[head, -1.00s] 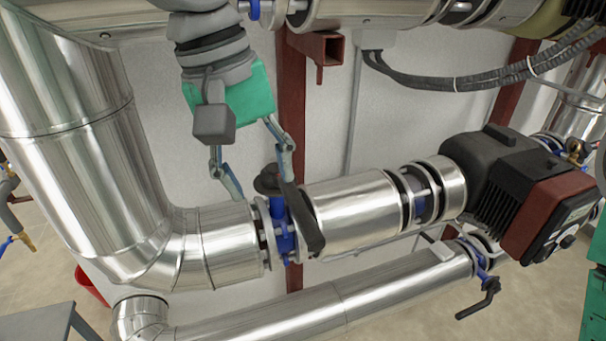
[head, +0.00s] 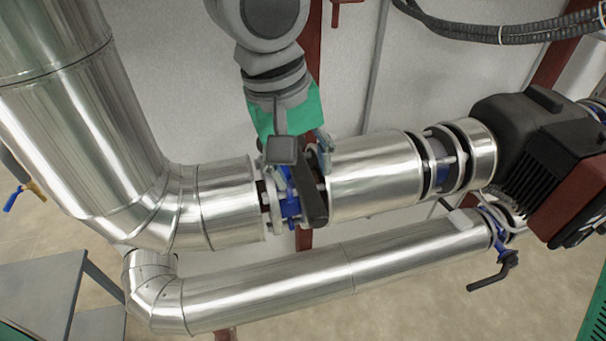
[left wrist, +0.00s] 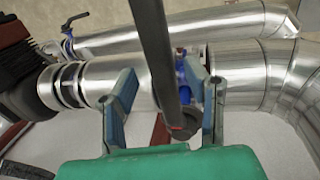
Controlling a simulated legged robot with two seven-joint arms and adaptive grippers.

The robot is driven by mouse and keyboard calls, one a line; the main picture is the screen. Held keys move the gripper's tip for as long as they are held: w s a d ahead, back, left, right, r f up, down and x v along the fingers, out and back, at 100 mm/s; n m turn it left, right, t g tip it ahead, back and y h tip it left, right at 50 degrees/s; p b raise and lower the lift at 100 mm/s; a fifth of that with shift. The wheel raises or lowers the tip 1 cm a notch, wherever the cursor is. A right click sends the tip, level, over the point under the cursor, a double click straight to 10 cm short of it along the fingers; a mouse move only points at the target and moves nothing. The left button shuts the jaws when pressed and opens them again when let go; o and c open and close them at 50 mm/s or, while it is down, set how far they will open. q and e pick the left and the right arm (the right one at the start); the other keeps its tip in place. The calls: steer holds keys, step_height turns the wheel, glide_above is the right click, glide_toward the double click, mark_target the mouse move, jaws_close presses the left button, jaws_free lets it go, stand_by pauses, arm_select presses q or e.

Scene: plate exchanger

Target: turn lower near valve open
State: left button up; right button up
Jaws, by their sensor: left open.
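A valve with a blue body (head: 289,206) and a long black lever (head: 312,190) sits between flanges in the upper silver pipe. Its lever lies across the pipe, pointing down in the head view. My left gripper (head: 294,158) is open, right above this valve, its fingers partly hidden. In the left wrist view the black lever (left wrist: 154,50) passes between the two spread fingers of the gripper (left wrist: 165,95), with visible gaps on both sides. I cannot tell whether anything touches. A second blue valve with a black lever (head: 491,274) is on the lower pipe at right. My right gripper is not in view.
A thick pipe elbow (head: 150,200) stands left of the valve. A black and red pump (head: 545,150) is at right. The lower pipe (head: 330,275) runs below. A dark red post (head: 312,70) and a pale wall are behind. A grey table (head: 45,290) is at lower left.

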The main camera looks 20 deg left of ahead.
arm_select(q)
steer(key=shift+s+d+f, duration=0.1)
steer(key=shift+d+f, duration=0.5)
steer(key=shift+f, duration=0.3)
steer(key=shift+a+f, duration=0.1)
steer(key=shift+a, duration=0.55)
jaws_close()
steer(key=shift+d, duration=0.2)
steer(key=shift+w, duration=0.2)
